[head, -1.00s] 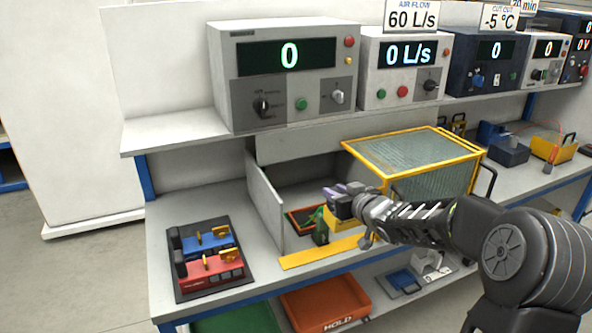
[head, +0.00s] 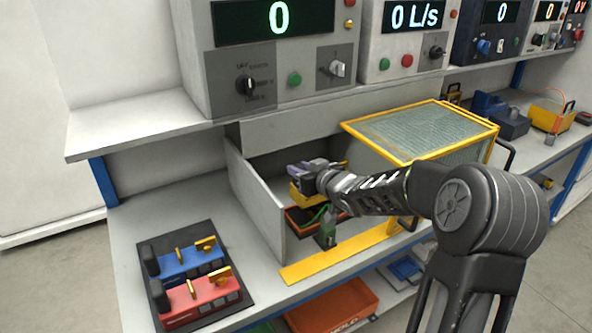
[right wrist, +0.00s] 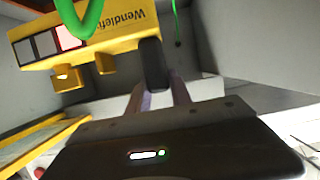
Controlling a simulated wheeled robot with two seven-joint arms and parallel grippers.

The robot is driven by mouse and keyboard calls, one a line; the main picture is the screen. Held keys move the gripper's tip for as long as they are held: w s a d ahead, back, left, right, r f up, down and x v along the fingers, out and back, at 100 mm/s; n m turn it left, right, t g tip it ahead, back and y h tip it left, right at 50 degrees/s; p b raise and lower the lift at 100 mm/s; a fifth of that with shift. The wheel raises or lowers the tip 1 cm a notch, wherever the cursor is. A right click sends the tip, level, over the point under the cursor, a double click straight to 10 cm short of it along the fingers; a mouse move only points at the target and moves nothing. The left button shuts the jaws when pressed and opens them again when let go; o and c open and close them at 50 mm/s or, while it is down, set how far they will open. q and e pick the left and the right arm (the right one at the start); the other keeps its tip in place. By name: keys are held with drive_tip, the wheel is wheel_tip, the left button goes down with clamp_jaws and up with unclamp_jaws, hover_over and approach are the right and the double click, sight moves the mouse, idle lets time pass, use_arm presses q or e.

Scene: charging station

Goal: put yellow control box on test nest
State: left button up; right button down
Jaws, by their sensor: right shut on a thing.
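My right gripper (head: 305,177) is shut on the yellow control box (head: 299,197), inside the open bay with grey side walls. In the right wrist view the box (right wrist: 122,36) shows its lettering upside down, and its dark post (right wrist: 153,65) lies at the fingertips (right wrist: 158,95). A low orange-rimmed dark tray (head: 297,224), seemingly the test nest, sits under the box in the head view. The box and gripper partly hide it, and I cannot tell whether they touch. A green clamp-like part (head: 326,230) stands at its front. My left gripper is not in view.
The bay's left wall (head: 252,205) is close to the held box. A yellow-framed clear cover (head: 425,135) stands right of it. A yellow strip (head: 340,254) marks the front. Blue (head: 186,262) and red (head: 200,300) boxes stand on a dark mat at left.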

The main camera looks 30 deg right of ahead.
drive_tip(key=shift+s+r, duration=0.15)
drive_tip(key=shift+r, duration=0.1)
drive_tip(key=shift+f, duration=0.2)
drive_tip(key=shift+f+b, duration=2.65)
drive_tip(key=shift+f, duration=0.5)
drive_tip(key=c, duration=1.1)
unclamp_jaws()
drive_tip(key=shift+s+f, duration=0.1)
drive_tip(key=shift+f, duration=0.05)
